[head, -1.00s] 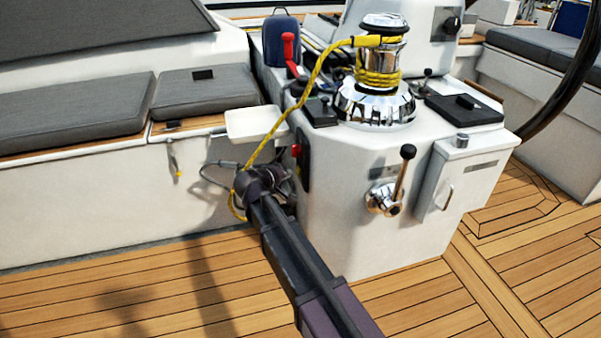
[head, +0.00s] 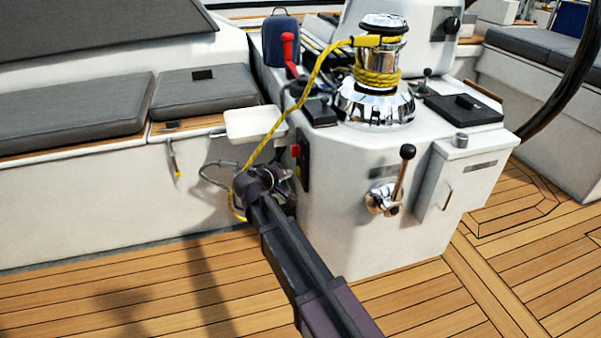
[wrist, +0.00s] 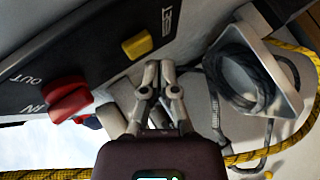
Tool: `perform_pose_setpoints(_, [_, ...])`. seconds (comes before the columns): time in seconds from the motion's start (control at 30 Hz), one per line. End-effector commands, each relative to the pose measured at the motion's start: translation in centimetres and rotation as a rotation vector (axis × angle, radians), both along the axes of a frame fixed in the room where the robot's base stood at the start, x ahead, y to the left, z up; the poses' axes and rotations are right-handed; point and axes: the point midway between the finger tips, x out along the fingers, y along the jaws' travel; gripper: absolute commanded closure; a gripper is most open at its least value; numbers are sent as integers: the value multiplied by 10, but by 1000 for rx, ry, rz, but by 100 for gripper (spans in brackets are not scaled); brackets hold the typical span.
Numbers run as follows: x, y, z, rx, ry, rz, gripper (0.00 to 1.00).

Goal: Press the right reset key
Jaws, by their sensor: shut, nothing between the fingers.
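A yellow key (wrist: 142,43) sits on a black panel (wrist: 85,50) in the wrist view, beside white lettering that reads like "RESET", partly cut. A red knob (wrist: 68,97) is on the same panel to the left, between the words "IN" and "OUT". My gripper (wrist: 158,68) is shut and empty, its tips just below the yellow key in the picture; I cannot tell whether they touch it. In the head view the panel (head: 303,172) is on the left side of the white console, and my arm's end is beside it. The fingertips are hard to make out there.
A yellow rope (head: 315,85) hangs from the chrome winch (head: 375,100) past my wrist. A white tray (head: 252,124) juts out above it. A coiled dark line in a pale holder (wrist: 262,75) is close on the right. The teak floor (head: 130,290) is clear.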

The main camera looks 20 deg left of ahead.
Motion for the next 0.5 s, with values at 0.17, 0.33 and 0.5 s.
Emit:
perform_pose_setpoints(0.17, [0, -2, 0, 0, 0, 0, 100])
perform_pose_setpoints(0.33, [1, -5, 0, 0, 0, 0, 100])
perform_pose_setpoints(0.5, [2, -7, 0, -1, 0, 1, 100])
